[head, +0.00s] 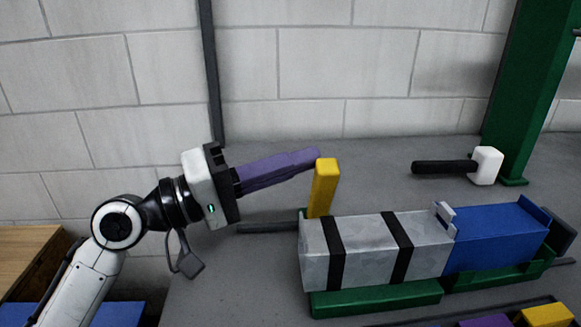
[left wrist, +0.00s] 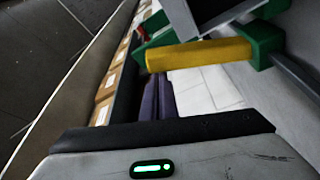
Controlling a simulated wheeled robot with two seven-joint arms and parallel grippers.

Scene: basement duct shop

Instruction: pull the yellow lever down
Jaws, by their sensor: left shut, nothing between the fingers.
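The yellow lever (head: 323,188) stands nearly upright at the left end of a grey metal duct piece (head: 372,250) with black straps. In the left wrist view the yellow lever (left wrist: 200,54) lies across the picture, its base in a green mount (left wrist: 262,45). My left gripper (head: 312,157) is shut and empty, its purple fingers pointing right. Its fingertips are at the lever's upper end in the head view; I cannot tell whether they touch it. In the left wrist view the purple fingers (left wrist: 158,97) run up behind the lever and their tips are hidden. My right gripper is not in view.
A blue block (head: 497,236) adjoins the duct piece on a green base (head: 375,299). A white-headed mallet (head: 486,166) lies at the back right, near a green post (head: 522,90). A block wall (head: 310,60) closes the back. The grey bench top behind the lever is clear.

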